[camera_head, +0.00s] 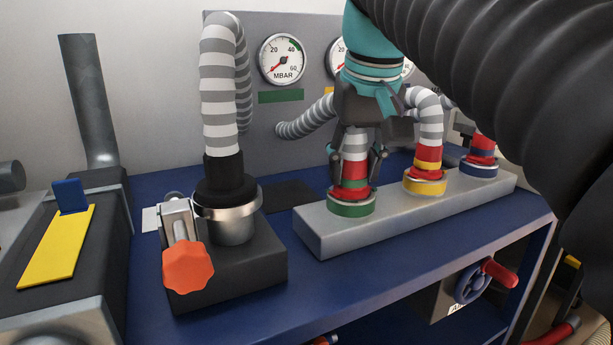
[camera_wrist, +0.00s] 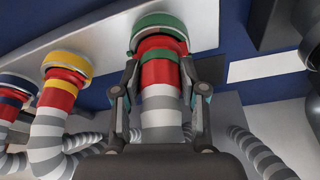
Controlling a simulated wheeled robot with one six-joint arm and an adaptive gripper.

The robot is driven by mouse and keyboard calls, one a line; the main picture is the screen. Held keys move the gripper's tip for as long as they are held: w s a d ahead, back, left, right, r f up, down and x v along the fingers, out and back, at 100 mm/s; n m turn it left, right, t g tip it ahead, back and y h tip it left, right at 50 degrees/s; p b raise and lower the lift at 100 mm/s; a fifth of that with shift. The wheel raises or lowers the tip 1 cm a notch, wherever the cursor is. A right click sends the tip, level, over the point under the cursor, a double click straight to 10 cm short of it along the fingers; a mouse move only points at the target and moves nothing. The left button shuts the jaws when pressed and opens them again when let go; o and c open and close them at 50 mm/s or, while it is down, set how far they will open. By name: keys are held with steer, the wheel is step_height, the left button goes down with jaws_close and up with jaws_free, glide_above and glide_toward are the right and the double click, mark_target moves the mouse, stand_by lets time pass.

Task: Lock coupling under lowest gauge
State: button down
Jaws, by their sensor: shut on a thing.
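The left gauge (camera_head: 281,59) has its red needle at lower left and a green label (camera_head: 281,96) below. My arm partly hides the other two gauges (camera_head: 338,56), so their needles cannot be compared. My gripper (camera_head: 355,172) is shut on the red collar (camera_head: 354,170) of the green-banded coupling, one finger on each side. The collar stands upright at the green port ring (camera_head: 352,206). The wrist view shows the collar (camera_wrist: 159,71), the green ring (camera_wrist: 158,24) and my gripper (camera_wrist: 160,75). Whether it is locked cannot be told.
A yellow-banded coupling (camera_head: 427,167) and a blue-banded coupling (camera_head: 480,158) stand to the right on the grey block (camera_head: 322,236). A thick striped hose with a metal clamp (camera_head: 229,221) and orange knob (camera_head: 188,267) stands left. Blue bench top (camera_head: 345,290) is clear in front.

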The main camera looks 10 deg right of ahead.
steer(key=c, duration=0.6)
jaws_free()
steer(key=shift+o, duration=0.2)
